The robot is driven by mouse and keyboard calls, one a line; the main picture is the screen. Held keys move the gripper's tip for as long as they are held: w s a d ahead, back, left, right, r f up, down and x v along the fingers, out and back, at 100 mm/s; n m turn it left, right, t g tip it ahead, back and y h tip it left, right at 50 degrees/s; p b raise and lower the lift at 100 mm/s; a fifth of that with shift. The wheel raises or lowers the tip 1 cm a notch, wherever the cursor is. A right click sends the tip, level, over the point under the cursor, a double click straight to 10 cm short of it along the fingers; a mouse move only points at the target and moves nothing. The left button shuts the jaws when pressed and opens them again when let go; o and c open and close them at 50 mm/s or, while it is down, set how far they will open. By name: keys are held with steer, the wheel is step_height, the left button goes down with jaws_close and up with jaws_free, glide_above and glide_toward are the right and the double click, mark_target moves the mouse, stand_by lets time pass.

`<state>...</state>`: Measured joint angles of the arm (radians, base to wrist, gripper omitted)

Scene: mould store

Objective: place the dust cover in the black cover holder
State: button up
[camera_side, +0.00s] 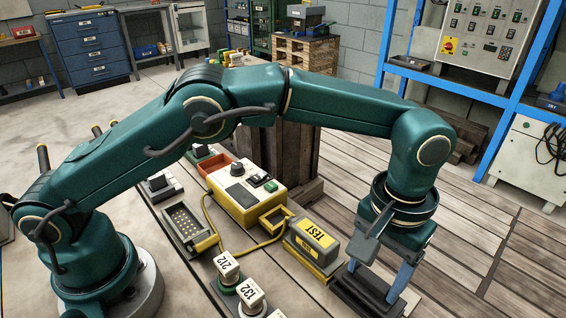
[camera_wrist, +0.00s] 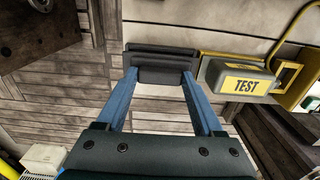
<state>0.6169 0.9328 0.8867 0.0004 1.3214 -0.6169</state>
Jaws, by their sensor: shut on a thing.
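My gripper (camera_side: 371,283) points down at the front right of the bench, its two blue fingers closed on a dark grey block, the dust cover (camera_wrist: 160,76). In the wrist view the cover spans the gap between the fingertips. The black cover holder (camera_side: 350,296) is a low, dark, ridged piece directly below the gripper in the side view. In the wrist view the holder (camera_wrist: 160,49) shows as a wider dark shape just beyond the cover. The two overlap in both views, and I cannot tell whether the cover is seated or just above.
A grey box labelled TEST (camera_side: 315,239) stands close to the holder, on its left in the side view. A yellow control box (camera_side: 243,194) with a yellow cable is farther back. Numbered knobs, 212 (camera_side: 228,265) and 132 (camera_side: 250,290), stand at the front.

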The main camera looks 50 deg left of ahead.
steer(key=shift+f, duration=0.7)
stand_by(1.1)
steer(key=o, duration=1.4)
steer(key=shift+r, duration=3.75)
